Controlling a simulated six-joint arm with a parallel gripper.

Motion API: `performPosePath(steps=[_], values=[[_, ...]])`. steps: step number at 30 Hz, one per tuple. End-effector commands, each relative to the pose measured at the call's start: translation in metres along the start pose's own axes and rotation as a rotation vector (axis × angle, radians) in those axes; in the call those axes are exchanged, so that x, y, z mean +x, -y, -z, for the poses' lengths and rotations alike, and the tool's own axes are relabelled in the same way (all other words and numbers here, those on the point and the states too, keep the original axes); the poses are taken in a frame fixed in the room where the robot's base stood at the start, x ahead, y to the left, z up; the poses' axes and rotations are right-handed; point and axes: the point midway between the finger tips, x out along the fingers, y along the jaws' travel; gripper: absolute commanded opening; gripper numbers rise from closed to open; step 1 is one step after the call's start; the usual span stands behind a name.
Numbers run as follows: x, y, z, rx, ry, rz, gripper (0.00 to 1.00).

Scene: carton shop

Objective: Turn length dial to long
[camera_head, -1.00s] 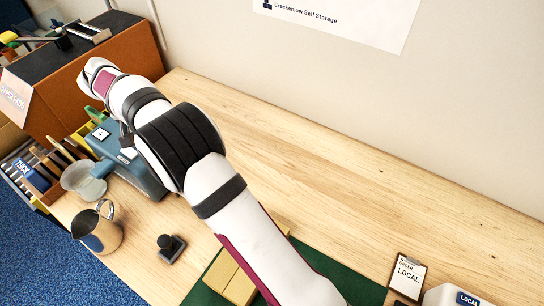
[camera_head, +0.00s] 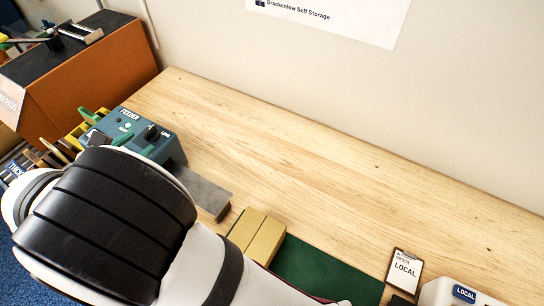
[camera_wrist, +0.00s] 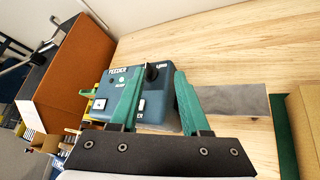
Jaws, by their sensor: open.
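The blue-grey feeder (camera_head: 118,136) stands at the left end of the bench, partly behind my arm in the head view. Its black length dial (camera_head: 152,131) is on the top, beside a small printed label. In the wrist view the feeder (camera_wrist: 98,85) and the dial (camera_wrist: 152,72) are ahead of my gripper (camera_wrist: 157,75). The gripper's green fingers are open, and the dial shows in the gap between their tips. Contact with it is not evident. The dial's exact pointing direction is too small to tell.
A grey metal plate (camera_head: 203,190) extends from the feeder. Cardboard-coloured blocks (camera_head: 257,236) sit by a green mat (camera_head: 318,270). An orange-brown case (camera_head: 95,72) stands at the back left. An order clipboard (camera_head: 404,270) is at the right. The bench's middle and back are clear.

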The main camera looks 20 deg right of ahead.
Motion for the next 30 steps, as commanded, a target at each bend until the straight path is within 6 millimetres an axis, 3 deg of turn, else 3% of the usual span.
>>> performPosePath(steps=[1,5,21,24,30], values=[[-0.009,0.005,0.013,-0.229,0.000,-0.078,0.46],[-0.023,0.012,0.038,-0.695,0.019,-0.242,0.46],[0.131,-0.023,0.046,-0.688,0.020,-0.236,0.46],[0.129,-0.020,0.043,-0.745,-0.020,-0.360,0.46],[0.070,-0.005,0.037,-0.739,-0.017,-0.362,0.46]])
